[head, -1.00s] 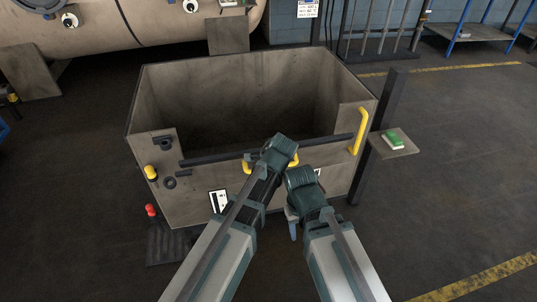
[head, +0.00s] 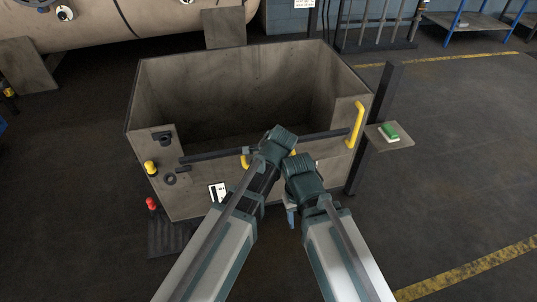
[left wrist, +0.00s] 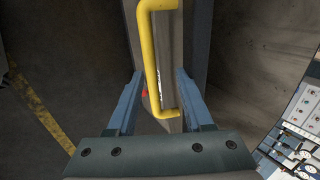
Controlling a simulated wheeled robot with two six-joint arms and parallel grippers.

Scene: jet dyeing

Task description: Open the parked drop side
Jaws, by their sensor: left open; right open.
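The grey open-topped truck (head: 190,205) stands in front of me in the head view. Its low front side carries a dark horizontal bar (head: 212,155). A yellow handle (head: 245,160) on that side is mostly hidden behind my arms. In the left wrist view a yellow handle (left wrist: 153,60) runs between the two blue fingers of my left gripper (left wrist: 159,75), which is open, with gaps at the sides. My left fingers are hidden in the head view. My right gripper (head: 291,220) is open, low before the front side; its fingers are mostly hidden by the wrist.
A taller yellow handle (head: 357,125) is on the truck's right front corner. Beside it are a dark post (head: 384,90) and a small shelf (head: 400,141) with a green-and-white item (head: 389,132). Yellow (head: 151,167) and red (head: 151,203) knobs sit at left. Floor is clear at right.

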